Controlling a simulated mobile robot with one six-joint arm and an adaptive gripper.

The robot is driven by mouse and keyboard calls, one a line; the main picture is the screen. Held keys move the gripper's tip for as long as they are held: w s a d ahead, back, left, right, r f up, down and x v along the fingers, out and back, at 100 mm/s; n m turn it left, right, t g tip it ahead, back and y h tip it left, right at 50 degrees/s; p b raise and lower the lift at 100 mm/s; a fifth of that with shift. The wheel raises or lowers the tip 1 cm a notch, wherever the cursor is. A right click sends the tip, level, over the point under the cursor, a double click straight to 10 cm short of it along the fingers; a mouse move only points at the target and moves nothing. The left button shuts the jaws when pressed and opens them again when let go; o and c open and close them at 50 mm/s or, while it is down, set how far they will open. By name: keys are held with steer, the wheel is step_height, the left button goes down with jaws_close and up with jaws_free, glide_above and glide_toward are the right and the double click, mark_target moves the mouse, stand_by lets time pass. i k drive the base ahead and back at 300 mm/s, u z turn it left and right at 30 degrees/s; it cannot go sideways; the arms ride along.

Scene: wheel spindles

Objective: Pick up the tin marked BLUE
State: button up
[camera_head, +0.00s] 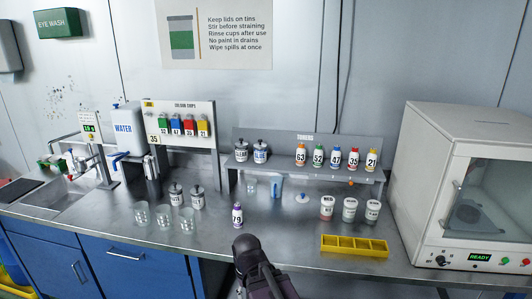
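Two small tins with dark lids stand on the shelf marked TONERS: a left tin (241,151) and a right tin (260,151) with bluish lettering. Two more dark-lidded tins, a left one (175,194) and a right one (197,197), stand on the counter by the colour cups rack. The tin labels are too small to read surely, so I cannot tell which is marked BLUE. My gripper (246,246) shows dark at the bottom centre, in front of the counter edge and apart from these tins. Its fingers cannot be made out.
White jars (349,209) and a yellow tray (354,246) are to the right. A white oven-like machine (420,175) fills the right end. The counter's middle is mostly clear.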

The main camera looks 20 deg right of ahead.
mark_target(259, 148)
steer(key=z, duration=0.25)
steer(key=i, duration=0.95)
steer(key=u, duration=0.3)
